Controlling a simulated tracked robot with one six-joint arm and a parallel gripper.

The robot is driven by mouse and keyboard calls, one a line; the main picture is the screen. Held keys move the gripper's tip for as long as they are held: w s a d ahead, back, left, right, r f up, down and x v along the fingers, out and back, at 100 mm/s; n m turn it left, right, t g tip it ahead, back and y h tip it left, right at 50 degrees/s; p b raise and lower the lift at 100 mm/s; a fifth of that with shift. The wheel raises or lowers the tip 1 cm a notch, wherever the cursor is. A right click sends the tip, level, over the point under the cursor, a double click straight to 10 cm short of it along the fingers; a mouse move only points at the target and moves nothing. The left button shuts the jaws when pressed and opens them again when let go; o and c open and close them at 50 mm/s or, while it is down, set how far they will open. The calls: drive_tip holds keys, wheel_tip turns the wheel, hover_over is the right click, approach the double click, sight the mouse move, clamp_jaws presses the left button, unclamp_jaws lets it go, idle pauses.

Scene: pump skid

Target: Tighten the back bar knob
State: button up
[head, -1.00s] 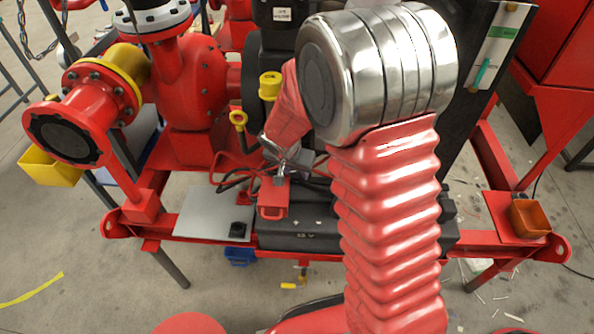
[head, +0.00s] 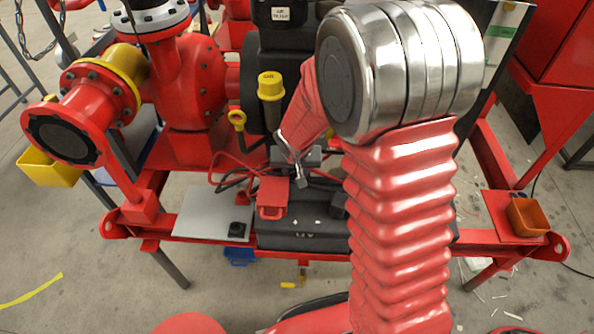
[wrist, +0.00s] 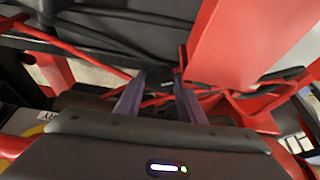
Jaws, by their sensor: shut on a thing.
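My gripper (head: 300,180) is low at the back of the black battery (head: 300,238), just behind its red terminal cover (head: 271,196). In the wrist view my two fingers (wrist: 164,78) come close together around a small dark part (wrist: 158,73), which appears to be the back bar knob. The knob's shape is mostly hidden by the fingers, and I cannot tell how far it is turned. The bar under it is not clear in either view. A black knob-like part (head: 338,206) shows at the right on the battery's top.
Red and black cables (head: 232,175) loop left of the battery. A grey plate (head: 205,213) lies left, and an orange tray (head: 527,216) sits right.

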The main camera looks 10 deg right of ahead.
drive_tip(key=o, duration=1)
drive_tip(key=shift+o, duration=0.2)
drive_tip(key=shift+v, duration=0.9)
drive_tip(key=v, duration=1.2)
drive_tip(key=shift+s+f, duration=0.1)
